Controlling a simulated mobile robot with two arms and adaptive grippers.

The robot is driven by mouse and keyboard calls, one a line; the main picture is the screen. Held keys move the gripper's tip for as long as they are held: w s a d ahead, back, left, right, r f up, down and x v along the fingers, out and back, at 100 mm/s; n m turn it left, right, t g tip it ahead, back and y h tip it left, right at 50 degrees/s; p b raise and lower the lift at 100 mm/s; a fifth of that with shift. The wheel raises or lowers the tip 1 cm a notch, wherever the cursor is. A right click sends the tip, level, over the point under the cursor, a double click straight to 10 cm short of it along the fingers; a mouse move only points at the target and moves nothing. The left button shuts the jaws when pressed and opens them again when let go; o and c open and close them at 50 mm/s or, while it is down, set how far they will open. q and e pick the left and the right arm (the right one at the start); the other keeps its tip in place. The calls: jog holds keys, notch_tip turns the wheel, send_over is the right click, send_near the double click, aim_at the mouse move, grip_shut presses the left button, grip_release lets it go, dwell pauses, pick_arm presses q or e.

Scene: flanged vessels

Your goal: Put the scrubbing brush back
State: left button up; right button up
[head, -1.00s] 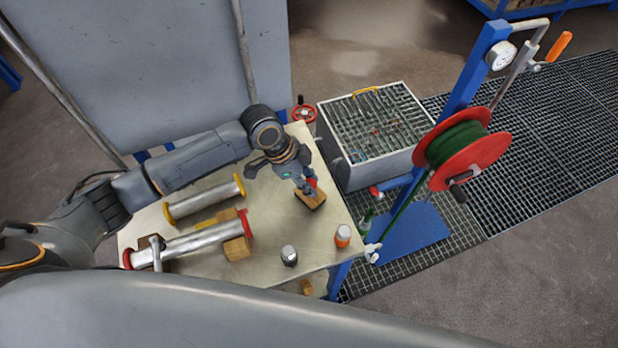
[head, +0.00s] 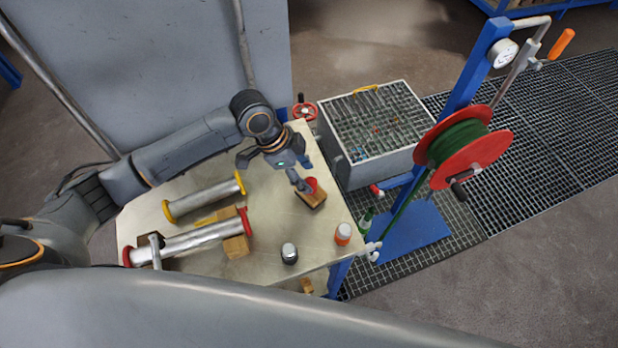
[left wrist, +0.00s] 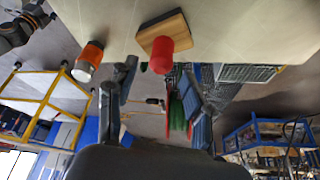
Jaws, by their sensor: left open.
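A small wooden block (head: 313,201) with a red rounded piece (head: 312,184) on it stands near the right edge of the table. I cannot tell whether this is the scrubbing brush; nothing else shows clearly as one. My left gripper (head: 302,178) is just to its upper left, fingers apart and empty. In the left wrist view the wooden block (left wrist: 163,28) and red piece (left wrist: 161,57) lie beyond the open fingertips (left wrist: 156,72), between them and apart from them. My right gripper is out of view.
A gridded metal box (head: 385,168) and a red reel (head: 470,165) stand to the right.

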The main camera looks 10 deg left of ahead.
pick_arm(q)
jog(key=v, duration=0.9)
jog(key=shift+b, duration=0.45)
